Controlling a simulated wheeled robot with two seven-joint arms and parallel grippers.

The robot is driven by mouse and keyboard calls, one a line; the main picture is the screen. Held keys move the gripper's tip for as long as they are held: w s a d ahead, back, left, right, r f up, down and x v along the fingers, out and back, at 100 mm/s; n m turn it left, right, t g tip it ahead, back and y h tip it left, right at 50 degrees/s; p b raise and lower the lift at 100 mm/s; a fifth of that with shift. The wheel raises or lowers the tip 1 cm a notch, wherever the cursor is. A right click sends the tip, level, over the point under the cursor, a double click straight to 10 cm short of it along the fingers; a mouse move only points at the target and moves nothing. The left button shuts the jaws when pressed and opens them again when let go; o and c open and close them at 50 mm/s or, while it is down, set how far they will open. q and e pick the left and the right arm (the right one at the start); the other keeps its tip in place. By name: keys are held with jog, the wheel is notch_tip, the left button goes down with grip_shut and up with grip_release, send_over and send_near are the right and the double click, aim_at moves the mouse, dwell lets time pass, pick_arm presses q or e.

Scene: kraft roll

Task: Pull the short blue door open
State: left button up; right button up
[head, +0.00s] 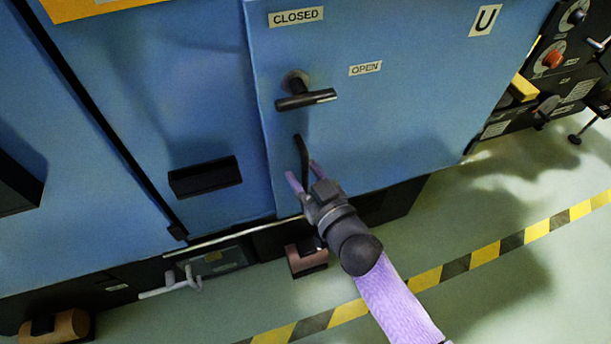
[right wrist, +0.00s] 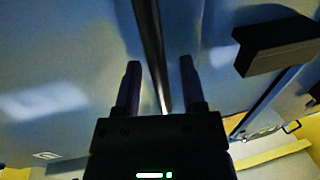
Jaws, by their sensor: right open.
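The blue door (head: 410,130) bears a "U" label and the words CLOSED and OPEN. Its dark lever handle (head: 305,98) lies roughly level, its tip reaching right, below and left of the OPEN label. Below it, a thin dark bar handle (head: 302,155) stands on the door near its left edge. My right gripper (head: 304,176) is at the lower part of this bar, fingers open. In the right wrist view the bar (right wrist: 151,45) runs between the two open fingers (right wrist: 160,66), with gaps visible beside it. My left gripper is out of view.
A dark block-shaped handle (head: 205,177) sits on the blue panel to the left. A pale hooked lever (head: 171,283) projects below it. A control panel with knobs (head: 550,62) stands at right. A yellow-black striped line (head: 484,255) crosses otherwise clear floor.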

jog(key=shift+w, duration=0.1)
grip_shut()
dwell(0.9)
dwell(0.4)
